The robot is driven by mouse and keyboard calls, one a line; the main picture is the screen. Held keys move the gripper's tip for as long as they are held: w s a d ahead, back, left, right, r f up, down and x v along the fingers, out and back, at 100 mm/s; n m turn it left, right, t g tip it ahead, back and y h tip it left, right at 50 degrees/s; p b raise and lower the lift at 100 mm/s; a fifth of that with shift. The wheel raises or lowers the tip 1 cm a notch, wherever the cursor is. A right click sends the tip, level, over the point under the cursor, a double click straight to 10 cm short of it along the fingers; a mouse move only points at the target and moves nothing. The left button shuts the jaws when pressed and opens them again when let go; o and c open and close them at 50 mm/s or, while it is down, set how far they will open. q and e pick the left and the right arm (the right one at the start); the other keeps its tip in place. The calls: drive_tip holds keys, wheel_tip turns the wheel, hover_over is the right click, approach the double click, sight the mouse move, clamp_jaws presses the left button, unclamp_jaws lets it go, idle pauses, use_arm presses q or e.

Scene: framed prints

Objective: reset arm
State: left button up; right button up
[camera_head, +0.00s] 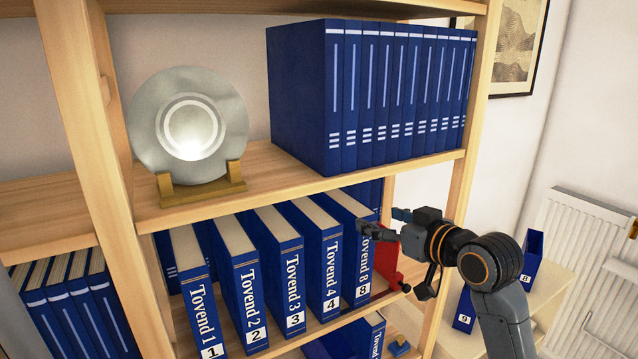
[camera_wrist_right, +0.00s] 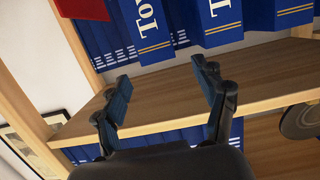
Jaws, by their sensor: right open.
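My right gripper (camera_head: 382,222) is open and empty at the right end of the middle shelf, close to the Tovend book numbered 8 (camera_head: 362,265). I cannot tell whether a finger touches that book. In the right wrist view, its two fingers (camera_wrist_right: 160,76) are spread with nothing between them, and the shelf (camera_wrist_right: 190,95) and blue book spines (camera_wrist_right: 165,30) show beyond. My left gripper is not in view.
Tovend books 1 (camera_head: 199,305), 2 (camera_head: 245,292), 3 (camera_head: 285,265) and 4 (camera_head: 322,255) stand left of book 8. A red object (camera_head: 387,258) is beside it. Above are a silver plate (camera_head: 150,120) and blue volumes (camera_head: 300,90). A radiator (camera_head: 585,250) stands right.

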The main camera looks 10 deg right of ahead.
drive_tip(key=s+f+g+h, duration=0.1)
drive_tip(key=s+f+g, duration=0.1)
drive_tip(key=s+f, duration=0.45)
drive_tip(key=s+f+m+g+h, duration=0.1)
drive_tip(key=s+f+g, duration=0.15)
drive_tip(key=f, duration=0.75)
drive_tip(key=s+f+g+h, duration=0.1)
drive_tip(key=s+f, duration=0.4)
drive_tip(key=f, duration=0.3)
drive_tip(key=s+f+g+h, duration=0.1)
drive_tip(key=s+f+g, duration=0.1)
drive_tip(key=s+f, duration=0.35)
drive_tip(key=s+f+m+g+h, duration=0.1)
drive_tip(key=s+f+g, duration=0.1)
drive_tip(key=s, duration=0.7)
drive_tip(key=s+f+g, duration=0.1)
drive_tip(key=s+f, duration=0.3)
drive_tip(key=s, duration=0.4)
wheel_tip(320, 180, down, 36)
drive_tip(key=s+d+g+b, duration=0.1)
drive_tip(key=s+g+b, duration=0.1)
drive_tip(key=b, duration=0.6)
drive_tip(key=s+d+f+b, duration=0.3)
drive_tip(key=s+f+b, duration=0.2)
drive_tip(key=s+f, duration=1.1)
wheel_tip(320, 180, down, 4)
drive_tip(key=shift+r+g+h, duration=0.25)
drive_tip(key=shift+g+h, duration=0.15)
drive_tip(key=shift+g, duration=0.05)
